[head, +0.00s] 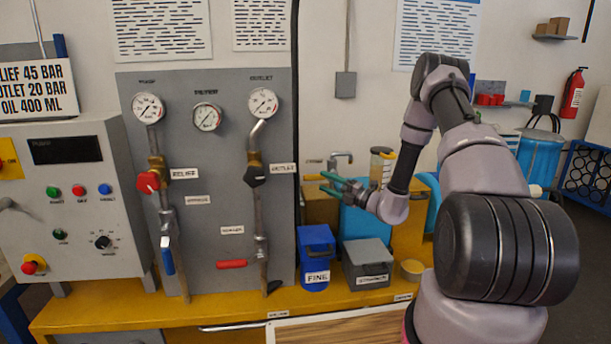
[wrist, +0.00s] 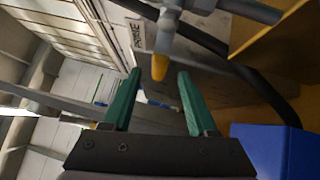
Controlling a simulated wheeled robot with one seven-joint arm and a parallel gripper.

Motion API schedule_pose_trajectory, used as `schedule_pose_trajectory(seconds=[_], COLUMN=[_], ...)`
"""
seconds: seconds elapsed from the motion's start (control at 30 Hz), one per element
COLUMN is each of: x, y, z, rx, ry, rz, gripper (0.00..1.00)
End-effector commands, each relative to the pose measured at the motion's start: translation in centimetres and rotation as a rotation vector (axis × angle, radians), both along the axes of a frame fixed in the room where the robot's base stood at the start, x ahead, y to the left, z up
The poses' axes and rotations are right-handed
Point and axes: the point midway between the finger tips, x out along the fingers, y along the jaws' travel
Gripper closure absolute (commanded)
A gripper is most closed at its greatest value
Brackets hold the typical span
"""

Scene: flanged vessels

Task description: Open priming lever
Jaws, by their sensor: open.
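In the wrist view, a short lever with a yellow end (wrist: 160,67) hangs from a grey metal fitting (wrist: 167,30), beside a label reading PRIME (wrist: 137,36). My gripper (wrist: 155,75) is open, with its green fingers apart. The yellow end appears between the fingertips; I cannot tell how deep it sits between them, and no contact shows.
A blue FINE bin (head: 316,255) and a grey lidded box (head: 367,262) stand on the yellow bench below my gripper. A gauge panel (head: 210,150) with valves stands to the left. A dark hose (wrist: 262,85) crosses the wrist view's right side.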

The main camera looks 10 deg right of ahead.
Motion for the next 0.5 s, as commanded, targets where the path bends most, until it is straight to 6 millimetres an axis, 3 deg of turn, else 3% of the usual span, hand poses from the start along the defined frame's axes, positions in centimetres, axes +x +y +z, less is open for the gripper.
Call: schedule_pose_trajectory(seconds=[0.3, 0.5], x=[4.1, 5.6], y=[4.5, 5.8], z=[0.9, 1.2], rx=[-0.003, -0.003], ry=[-0.004, -0.002], rz=[0.005, 0.003], gripper=[0.41, 0.41])
